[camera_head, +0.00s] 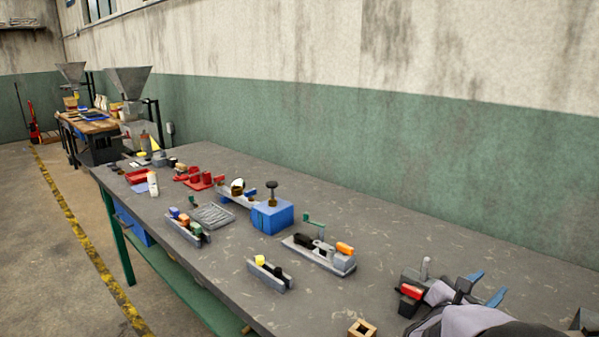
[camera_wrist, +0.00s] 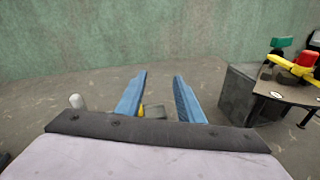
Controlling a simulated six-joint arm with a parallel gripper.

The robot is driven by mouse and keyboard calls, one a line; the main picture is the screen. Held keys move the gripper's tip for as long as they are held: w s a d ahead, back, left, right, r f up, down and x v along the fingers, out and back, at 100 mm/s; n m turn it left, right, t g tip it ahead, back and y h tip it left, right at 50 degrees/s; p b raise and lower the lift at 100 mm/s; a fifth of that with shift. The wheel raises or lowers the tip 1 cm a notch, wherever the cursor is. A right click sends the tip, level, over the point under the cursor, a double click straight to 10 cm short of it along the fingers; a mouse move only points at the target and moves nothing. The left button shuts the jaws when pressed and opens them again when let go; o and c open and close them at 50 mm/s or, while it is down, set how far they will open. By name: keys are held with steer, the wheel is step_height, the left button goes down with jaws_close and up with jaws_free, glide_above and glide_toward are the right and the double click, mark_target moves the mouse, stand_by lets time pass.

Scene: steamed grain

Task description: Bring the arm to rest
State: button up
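My gripper (camera_head: 486,286) is at the lower right of the head view, low over the near right part of the grey workbench (camera_head: 400,225). Its two blue fingers also show in the wrist view (camera_wrist: 160,97). They stand apart with a clear gap, and nothing is held between them. A small yellow thing and a grey flat piece (camera_wrist: 153,111) show low behind the fingers in the wrist view; I cannot tell whether these touch the gripper. My wrist hides part of the bench in front of it.
A grey post (camera_head: 425,268) and a red-and-black part (camera_head: 410,291) stand close left of my gripper. Fixtures and a blue box (camera_head: 272,216) stand further left.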

steer(key=s+a+r+m+g+y+p, duration=0.1)
steer(key=s+a+m+g+y+p, duration=0.25)
steer(key=s+m+p, duration=0.4)
steer(key=s+a+r+m+g+y+p, duration=0.2)
steer(key=s+a+m+g+p, duration=0.35)
steer(key=s+p, duration=0.3)
steer(key=s+a+r+m+y+p, duration=0.35)
steer(key=a+m+p, duration=0.2)
steer(key=a, duration=0.35)
steer(key=s+a+r+m+y+p, duration=0.2)
steer(key=a+r+m+y+p, duration=0.25)
steer(key=a, duration=0.55)
step_height(320, 180, down, 27)
steer(key=b, duration=2.3)
steer(key=shift+d+g+b, duration=0.3)
steer(key=shift+b, duration=0.05)
